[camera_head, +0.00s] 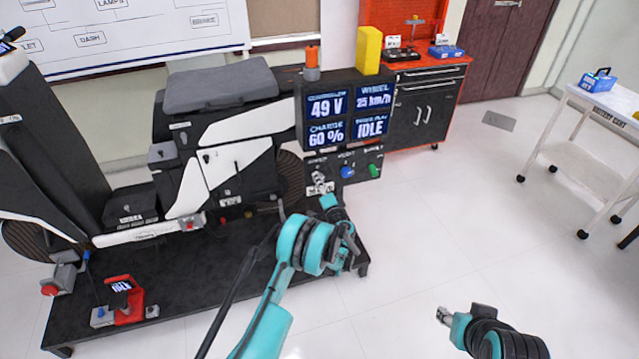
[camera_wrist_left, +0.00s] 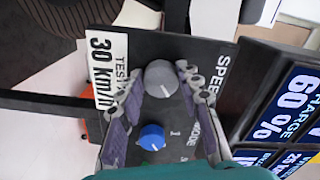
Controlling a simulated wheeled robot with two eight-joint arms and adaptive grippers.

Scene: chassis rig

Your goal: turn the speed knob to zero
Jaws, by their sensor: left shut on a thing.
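The grey speed knob (camera_wrist_left: 160,77) sits on the black control panel (camera_head: 343,165) under the display, beside a label partly reading SPEED. In the left wrist view a short light mark shows on its lower edge. My left gripper (camera_head: 322,190) is at the panel, its two fingers on either side of the knob and shut on it. In the head view the gripper partly hides the knob. A blue knob (camera_wrist_left: 152,137) marked MODE is beside it, also seen in the head view (camera_head: 347,172). My right gripper (camera_head: 444,315) is out over the floor, its jaws unclear.
The display (camera_head: 345,114) reads 49 V, wheel 25 km/h, charge 60 % and IDLE. A green knob (camera_head: 374,170) is right of the blue one. A white label (camera_wrist_left: 102,70) reads TEST 30 Km/h. The scooter (camera_head: 215,160) stands left. Open floor lies right.

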